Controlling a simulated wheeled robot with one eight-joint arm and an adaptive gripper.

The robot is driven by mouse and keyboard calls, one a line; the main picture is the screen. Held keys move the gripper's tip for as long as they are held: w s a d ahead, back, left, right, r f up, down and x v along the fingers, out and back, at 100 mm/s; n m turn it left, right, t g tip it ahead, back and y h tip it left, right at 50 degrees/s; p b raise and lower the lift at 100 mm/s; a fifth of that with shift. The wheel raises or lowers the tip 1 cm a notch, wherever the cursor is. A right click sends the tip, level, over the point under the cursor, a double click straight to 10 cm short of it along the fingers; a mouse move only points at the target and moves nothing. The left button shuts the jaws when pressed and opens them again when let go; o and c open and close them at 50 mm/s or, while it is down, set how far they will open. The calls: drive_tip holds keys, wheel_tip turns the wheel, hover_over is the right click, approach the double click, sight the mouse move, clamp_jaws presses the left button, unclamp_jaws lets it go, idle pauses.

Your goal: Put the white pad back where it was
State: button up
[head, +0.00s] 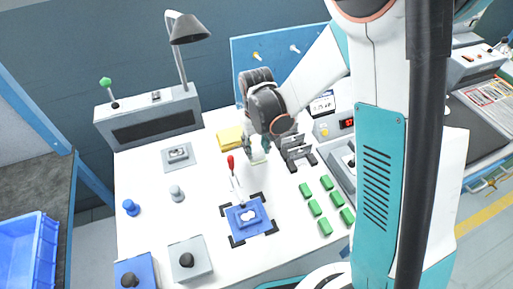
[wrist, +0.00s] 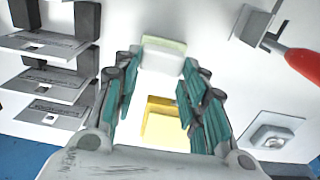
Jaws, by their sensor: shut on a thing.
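The white pad (wrist: 163,57), with a pale green-yellow edge, sits between my fingertips in the wrist view. My gripper (wrist: 161,62) is shut on it. In the head view my gripper (head: 257,148) hangs over the white bench top, and the pale pad (head: 258,156) shows at its tips. I cannot tell whether the pad touches the bench. A stack of yellow pads (head: 230,137) lies just left of my gripper. It also shows between my fingers in the wrist view (wrist: 166,127), lower than the held pad.
A grey slotted stand (head: 298,153) is close on the right. A red-handled clamp (head: 231,166) rises at a blue fixture (head: 240,222) in front. Several green blocks (head: 314,207) lie at front right. A lamp (head: 187,30) and grey console (head: 150,121) stand behind left.

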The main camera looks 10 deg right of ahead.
drive_tip(key=shift+f, duration=0.15)
drive_tip(key=o, duration=1.4)
